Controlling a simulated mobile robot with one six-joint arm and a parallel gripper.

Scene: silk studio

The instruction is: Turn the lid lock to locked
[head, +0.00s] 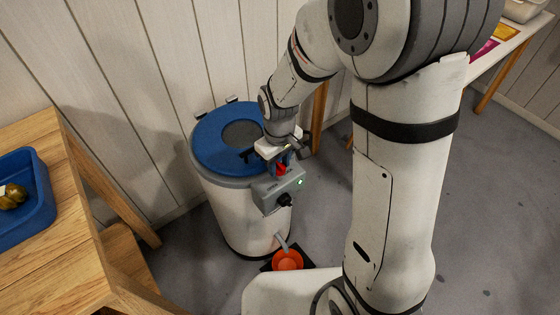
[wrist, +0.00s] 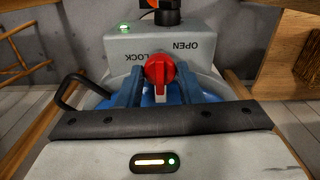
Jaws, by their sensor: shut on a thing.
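The blue lid (head: 213,139) with a dark round centre sits closed on a white drum (head: 226,204). A grey lock box (head: 270,197) is on the drum's front; in the wrist view the box (wrist: 205,57) reads OPEN on the right and LOCK on the left, upside down. The red lock knob (wrist: 160,70) stands between these words, its bar roughly upright in that view, with a white mark near its lower end. My gripper (wrist: 159,88) has its blue fingers on both sides of the knob, shut on it. In the head view, my gripper (head: 281,163) hides most of the knob.
A green light (head: 300,182) and a black dial (head: 285,200) are on the box. A wooden table (head: 84,215) with a blue tray (head: 42,215) is on the left. Open floor lies on the right.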

